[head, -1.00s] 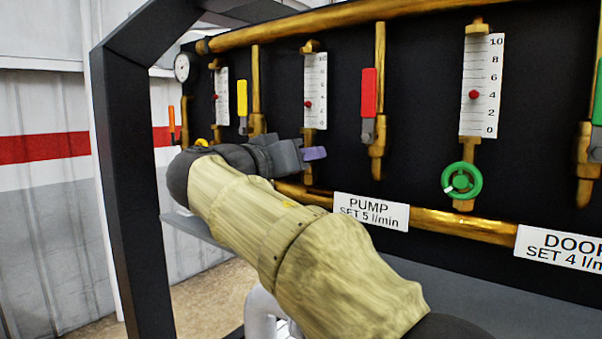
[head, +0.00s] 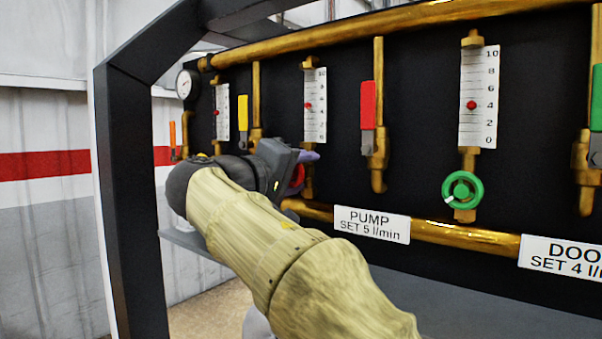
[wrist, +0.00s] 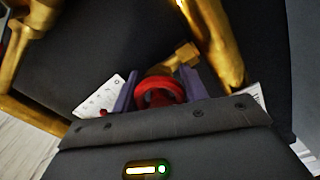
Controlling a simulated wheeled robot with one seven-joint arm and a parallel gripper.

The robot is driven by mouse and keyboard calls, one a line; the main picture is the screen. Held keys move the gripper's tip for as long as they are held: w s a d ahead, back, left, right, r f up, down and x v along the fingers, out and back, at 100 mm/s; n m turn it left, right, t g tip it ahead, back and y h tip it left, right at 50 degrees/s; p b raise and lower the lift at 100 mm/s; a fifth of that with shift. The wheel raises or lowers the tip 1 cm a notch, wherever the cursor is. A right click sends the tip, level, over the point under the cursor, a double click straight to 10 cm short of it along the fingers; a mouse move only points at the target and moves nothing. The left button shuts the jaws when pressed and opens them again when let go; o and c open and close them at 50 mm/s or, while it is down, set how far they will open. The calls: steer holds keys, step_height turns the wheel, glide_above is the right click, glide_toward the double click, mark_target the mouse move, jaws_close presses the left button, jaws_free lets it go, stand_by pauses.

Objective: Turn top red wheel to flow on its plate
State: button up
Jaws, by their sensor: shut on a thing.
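My gripper (wrist: 160,92) has its two purple fingers on either side of a red wheel (wrist: 162,93) and is shut on it. In the head view the red wheel (head: 297,178) shows partly behind my gripper (head: 305,162), below a white flow scale (head: 316,105). A red float (head: 308,106) sits near mid-scale, about 4 to 6; it is too small to read exactly. The white plate (head: 372,224) at the lower right of the wheel reads PUMP SET 5 l/min.
A green wheel (head: 462,190) under another scale (head: 478,98) is at the right, with a second plate (head: 560,254). Red (head: 368,104) and yellow (head: 243,114) lever handles flank the pump scale. A black frame post (head: 130,200) stands at the left.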

steer(key=shift+r, duration=0.1)
stand_by(0.4)
steer(key=o, duration=1)
steer(key=shift+a, duration=0.1)
